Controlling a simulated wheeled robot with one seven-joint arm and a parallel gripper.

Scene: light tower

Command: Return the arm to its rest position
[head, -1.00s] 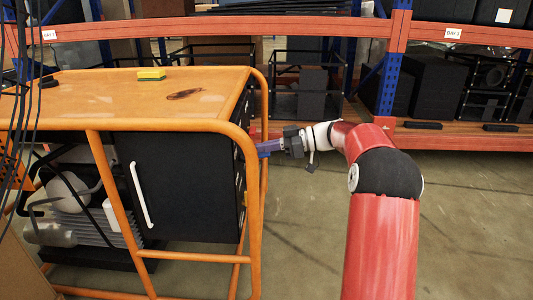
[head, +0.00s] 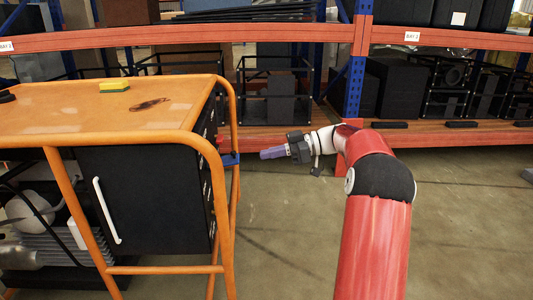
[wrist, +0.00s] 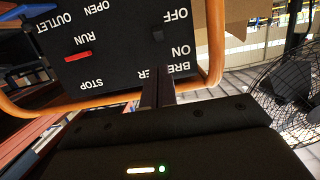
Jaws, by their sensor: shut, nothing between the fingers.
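My gripper (head: 272,153) is shut and empty, its purple fingers pointing left. It hangs in the air just right of the orange-framed generator cart (head: 150,141), with a gap to the frame. In the wrist view my shut fingers (wrist: 165,88) show as a dark bar in front of a black control panel (wrist: 115,50). The panel appears upside down, with OUTLET, OPEN, RUN, STOP, OFF and ON labels. A red lever (wrist: 78,56) lies by RUN. A small dark switch (wrist: 158,35) sits between OFF and ON. My arm (head: 375,190) is bent at the elbow.
A yellow sponge (head: 114,86) lies on the cart's top. A blue part (head: 230,160) sits on the cart's right side frame. An orange-and-blue shelf rack (head: 355,85) stands behind. A fan (wrist: 285,85) shows at right in the wrist view.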

